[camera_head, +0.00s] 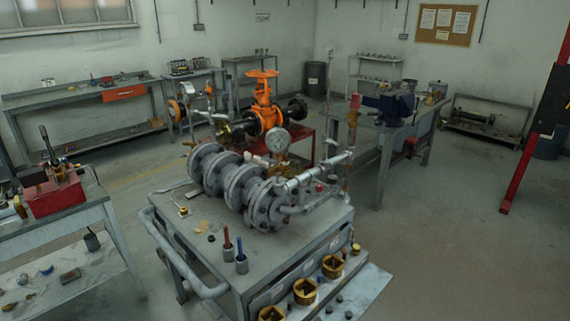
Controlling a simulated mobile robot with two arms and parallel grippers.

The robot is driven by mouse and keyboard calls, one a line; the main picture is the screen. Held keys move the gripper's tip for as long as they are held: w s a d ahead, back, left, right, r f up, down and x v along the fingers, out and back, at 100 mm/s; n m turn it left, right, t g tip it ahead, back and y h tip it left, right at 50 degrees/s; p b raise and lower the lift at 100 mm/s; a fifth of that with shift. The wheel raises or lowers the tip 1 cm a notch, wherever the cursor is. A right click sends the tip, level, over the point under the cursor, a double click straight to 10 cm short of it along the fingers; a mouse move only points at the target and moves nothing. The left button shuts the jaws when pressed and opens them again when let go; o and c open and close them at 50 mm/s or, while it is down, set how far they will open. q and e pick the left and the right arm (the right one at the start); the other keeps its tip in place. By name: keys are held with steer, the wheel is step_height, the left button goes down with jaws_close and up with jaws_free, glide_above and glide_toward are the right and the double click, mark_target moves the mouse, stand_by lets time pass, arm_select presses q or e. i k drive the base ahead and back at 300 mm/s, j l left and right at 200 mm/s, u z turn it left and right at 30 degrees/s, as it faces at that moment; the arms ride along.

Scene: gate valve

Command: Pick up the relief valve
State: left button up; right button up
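I cannot tell for sure which part is the relief valve. A slim upright brass-coloured fitting with a reddish top (353,118) stands at the right end of the piping on the near cart. A brass-coloured piece (223,133) shows behind the left flanges. The grey flanged assembly (268,205) lies on the cart top (205,250), with a round pressure gauge (278,140) above it. An orange gate valve (264,105) with a handwheel stands behind it. Neither of my grippers is in view.
A workbench with a red toolbox (53,194) stands at the left. Red- and blue-handled tools (241,258) stand upright on the cart. Brass square-holed parts (305,291) sit along its front. A bench with a blue vise (390,106) is behind right. The right floor is open.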

mark_target(285, 163)
steer(key=i+l, duration=0.15)
steer(key=l, duration=0.15)
steer(key=i+l+u, duration=0.15)
steer(key=l, duration=0.2)
steer(key=i+l, duration=0.2)
steer(key=l, duration=0.15)
steer(key=i+l+u, duration=0.15)
steer(key=l, duration=0.15)
steer(key=i+l, duration=0.1)
steer(key=l, duration=0.25)
steer(key=u, duration=0.05)
